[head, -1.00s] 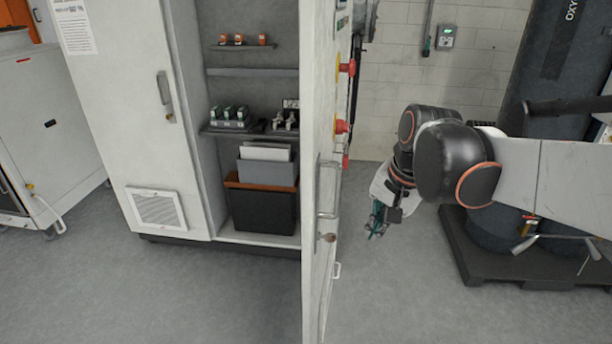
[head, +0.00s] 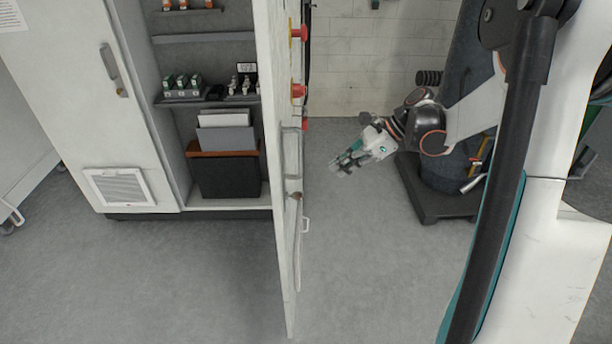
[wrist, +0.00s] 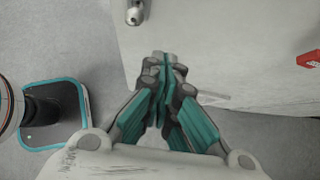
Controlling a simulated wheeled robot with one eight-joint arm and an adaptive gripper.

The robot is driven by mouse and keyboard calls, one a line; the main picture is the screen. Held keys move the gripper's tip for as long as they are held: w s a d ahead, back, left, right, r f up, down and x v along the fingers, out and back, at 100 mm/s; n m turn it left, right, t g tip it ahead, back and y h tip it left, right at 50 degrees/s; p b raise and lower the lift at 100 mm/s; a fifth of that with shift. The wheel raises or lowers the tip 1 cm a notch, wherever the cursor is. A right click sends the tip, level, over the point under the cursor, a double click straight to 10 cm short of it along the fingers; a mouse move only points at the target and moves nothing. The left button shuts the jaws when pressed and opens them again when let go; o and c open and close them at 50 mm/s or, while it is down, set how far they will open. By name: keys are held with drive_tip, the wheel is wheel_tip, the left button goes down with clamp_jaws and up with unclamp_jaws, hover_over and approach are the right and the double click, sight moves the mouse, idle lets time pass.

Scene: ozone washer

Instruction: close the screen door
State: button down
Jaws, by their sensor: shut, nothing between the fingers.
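The screen door (head: 281,215) is a white cabinet door. It stands wide open and shows nearly edge-on in the head view, swung out toward me from the right side of the cabinet. It carries a metal handle and red knobs. My gripper (head: 343,163) is to the right of the door, on its outer side, pointing left toward it with a gap in the picture. In the wrist view my gripper (wrist: 163,65) has its fingers together and empty. A white panel (wrist: 230,45), likely the door, fills the upper right there. Contact with it cannot be told.
The cabinet (head: 75,100) has open shelves with small parts and a dark bin (head: 228,175). Its left door is shut. A dark pallet (head: 430,205) with a dark tank stands behind my arm at right. The grey floor (head: 170,280) in front is clear.

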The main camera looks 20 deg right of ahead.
drive_tip(key=a+r+b+x, duration=0.2)
drive_tip(key=b+x, duration=0.1)
drive_tip(key=x, duration=0.9)
drive_tip(key=shift+w+f+b, duration=0.2)
drive_tip(key=shift+w+b, duration=0.1)
drive_tip(key=shift+w, duration=0.15)
drive_tip(key=shift+a, duration=0.3)
